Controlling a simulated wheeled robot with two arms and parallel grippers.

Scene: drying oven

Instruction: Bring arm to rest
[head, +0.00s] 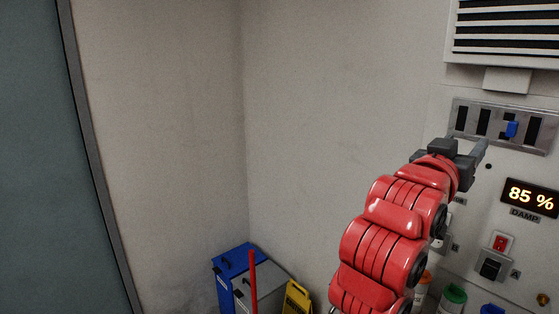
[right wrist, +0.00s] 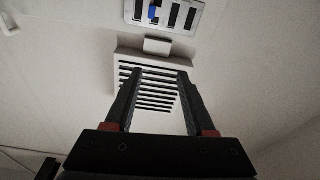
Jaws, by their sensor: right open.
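My right arm is red and rises from the bottom of the head view. My right gripper (head: 482,146) is at its upper end, close to the slotted metal panel (head: 541,130) with a blue slider (head: 512,129). In the right wrist view the right gripper (right wrist: 168,78) is open, with nothing between its two dark fingers. The slotted panel (right wrist: 184,30) and blue slider (right wrist: 155,11) show beyond the fingertips there. Whether a finger touches the panel cannot be told. My left gripper is not in view.
A louvred vent (head: 510,35) is above the panel. A blue bin (head: 230,262), a grey bin (head: 268,289) and a yellow sign (head: 297,298) stand in the corner. Bare wall lies left of the arm.

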